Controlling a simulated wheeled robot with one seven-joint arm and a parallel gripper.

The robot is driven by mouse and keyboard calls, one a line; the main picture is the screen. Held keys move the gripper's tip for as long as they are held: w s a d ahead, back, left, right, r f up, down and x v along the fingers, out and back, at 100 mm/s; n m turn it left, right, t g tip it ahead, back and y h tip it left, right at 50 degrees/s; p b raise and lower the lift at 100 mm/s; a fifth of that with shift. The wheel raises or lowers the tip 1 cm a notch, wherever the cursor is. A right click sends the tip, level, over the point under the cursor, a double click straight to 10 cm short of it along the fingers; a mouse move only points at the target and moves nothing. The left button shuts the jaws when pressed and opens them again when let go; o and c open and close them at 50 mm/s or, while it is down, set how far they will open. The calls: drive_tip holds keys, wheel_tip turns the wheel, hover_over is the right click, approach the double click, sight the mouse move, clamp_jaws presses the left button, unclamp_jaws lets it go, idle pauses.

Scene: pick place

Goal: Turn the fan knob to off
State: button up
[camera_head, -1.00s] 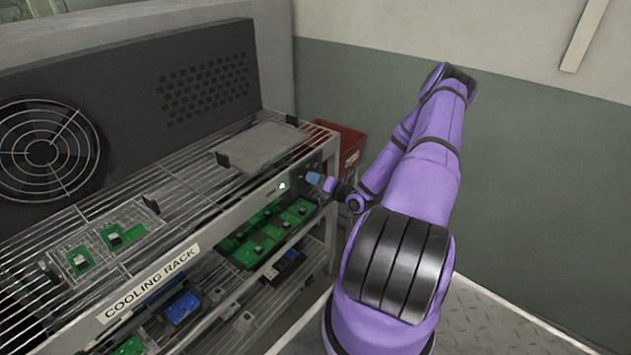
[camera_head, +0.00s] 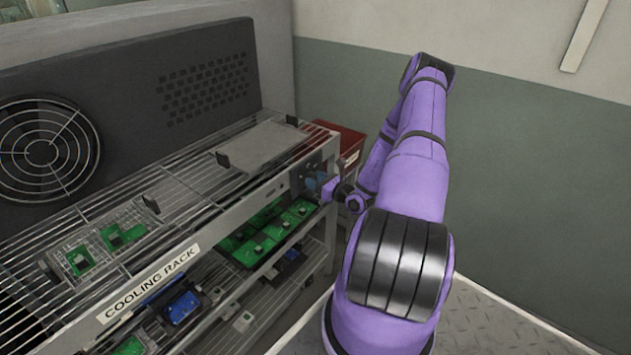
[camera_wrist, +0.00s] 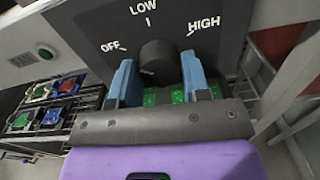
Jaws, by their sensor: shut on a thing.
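The fan knob (camera_wrist: 158,57) is dark and round, on a dark panel (camera_wrist: 90,30) with white OFF, LOW and HIGH labels in the wrist view. OFF is left of the knob, LOW above it and HIGH to the right. My gripper (camera_wrist: 160,80) has its two blue fingers on either side of the knob, shut on it. I cannot clearly tell which label the knob points at. In the head view, my gripper (camera_head: 318,184) is at the right end of the cooling rack (camera_head: 225,228), and the knob is hidden there.
A round green light (camera_wrist: 45,53) sits left of the panel. Green circuit boards (camera_head: 262,232) lie on the shelf below. A red bin (camera_head: 350,142) stands behind the gripper. A fan grille (camera_head: 45,150) is at the far left.

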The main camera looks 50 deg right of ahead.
drive_tip(key=shift+n, duration=0.5)
drive_tip(key=o, duration=0.9)
drive_tip(key=shift+s, duration=0.1)
drive_tip(key=s, duration=0.7)
drive_tip(key=s+d, duration=0.1)
drive_tip(key=s, duration=0.2)
drive_tip(key=shift+s, duration=0.35)
